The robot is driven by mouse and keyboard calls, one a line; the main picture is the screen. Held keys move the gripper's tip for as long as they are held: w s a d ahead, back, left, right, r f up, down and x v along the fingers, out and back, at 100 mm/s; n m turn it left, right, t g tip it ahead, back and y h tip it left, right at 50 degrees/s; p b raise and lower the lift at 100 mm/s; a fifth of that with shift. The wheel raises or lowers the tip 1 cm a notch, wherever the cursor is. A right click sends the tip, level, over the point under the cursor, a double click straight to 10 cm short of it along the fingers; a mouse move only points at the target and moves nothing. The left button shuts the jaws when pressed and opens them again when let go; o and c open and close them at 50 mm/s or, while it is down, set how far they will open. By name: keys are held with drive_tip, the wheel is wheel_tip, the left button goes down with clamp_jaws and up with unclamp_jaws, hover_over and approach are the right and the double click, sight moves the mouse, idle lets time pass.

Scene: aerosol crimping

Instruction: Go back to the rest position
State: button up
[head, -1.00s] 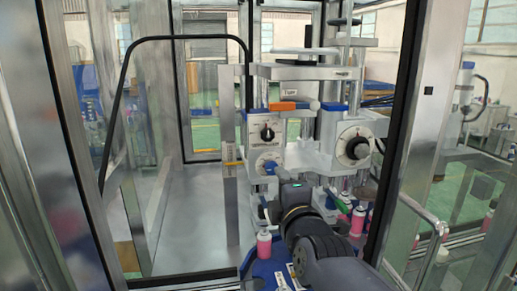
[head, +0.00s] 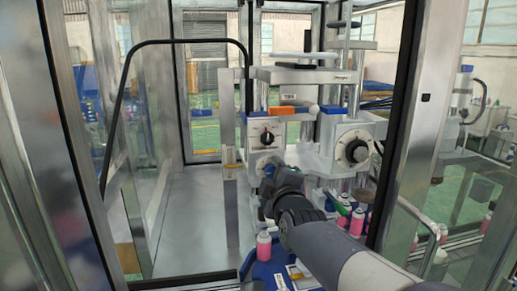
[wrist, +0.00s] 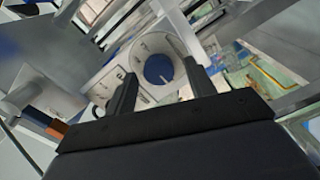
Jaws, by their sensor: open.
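My gripper (head: 268,200) is in front of the crimping machine (head: 285,130), low on its left side. In the wrist view my gripper (wrist: 159,67) has its two dark fingers apart with nothing held between them. A round blue knob on a pale disc (wrist: 157,70) shows beyond the fingers; how far off it is I cannot tell.
A pink bottle (head: 264,246) stands on the blue round table (head: 258,270) below my gripper. More pink bottles (head: 357,222) stand right of my arm. A metal door frame (head: 408,130) rises at right. The metal floor panel (head: 195,215) at left is clear.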

drive_tip(key=m+b, duration=0.1)
drive_tip(key=m, duration=0.5)
drive_tip(key=shift+d+r+m, duration=0.1)
drive_tip(key=shift+m, duration=0.2)
drive_tip(key=m+b, duration=0.1)
drive_tip(key=m, duration=0.3)
drive_tip(key=shift+m, duration=1.3)
